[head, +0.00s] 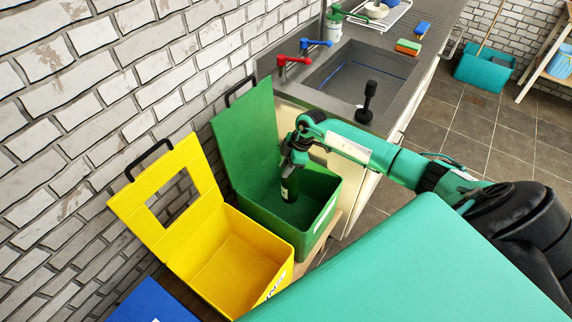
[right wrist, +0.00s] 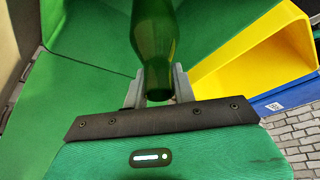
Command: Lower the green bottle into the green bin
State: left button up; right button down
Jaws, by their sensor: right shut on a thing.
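The green bottle (head: 290,188) hangs from my right gripper (head: 294,150), inside or just over the opening of the green bin (head: 318,222). The right wrist view shows the bottle (right wrist: 154,40) between the two grey fingers of my right gripper (right wrist: 157,84), which is shut on it. The bin's green lid (head: 248,135) stands open against the brick wall. In the head view the bottle's upper part is hidden by the gripper. I cannot tell whether the bottle touches the bin floor. My left gripper is not in view.
A yellow bin (head: 232,262) with its lid raised stands left of the green bin, and a blue bin (head: 150,303) is at the lower left. A counter with a sink (head: 355,75) and a black-handled brush (head: 367,100) is behind to the right. The brick wall is close behind the bins.

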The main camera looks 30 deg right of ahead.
aim_at(286, 184)
jog(key=shift+f+b, duration=0.3)
jog(key=shift+f, duration=0.8)
jog(key=shift+f+b, duration=1.95)
jog(key=shift+f, duration=1.75)
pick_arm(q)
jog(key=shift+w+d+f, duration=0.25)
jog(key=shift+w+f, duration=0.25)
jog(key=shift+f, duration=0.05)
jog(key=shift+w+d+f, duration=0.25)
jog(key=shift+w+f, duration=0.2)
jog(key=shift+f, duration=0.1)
